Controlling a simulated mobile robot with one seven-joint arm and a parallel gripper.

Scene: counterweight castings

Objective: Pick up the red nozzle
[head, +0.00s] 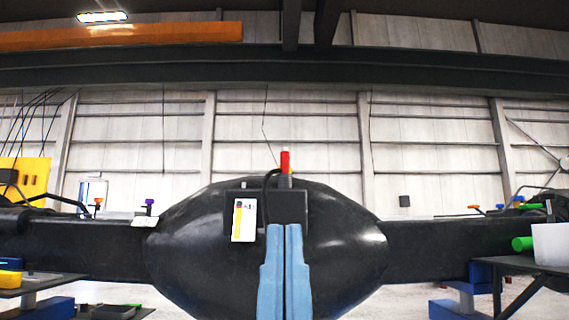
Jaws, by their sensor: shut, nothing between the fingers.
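A small red upright cylinder with a pale top (285,161) stands above a black block (292,205) at the middle of the picture; it is the only red piece I see and looks like the red nozzle. My gripper (286,236) shows as two light blue fingers at the bottom centre, side by side and shut with nothing between them. The fingers overlap the lower part of the black block in the picture and lie below the red piece, apart from it. I cannot tell the depth between them.
A large black rounded casting (205,245) fills the centre, with a black beam (440,248) to the right. A white label (243,220) and a black cable are near the block. Side tables hold a green cylinder (522,244), a white box (550,244) and a yellow piece (9,279).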

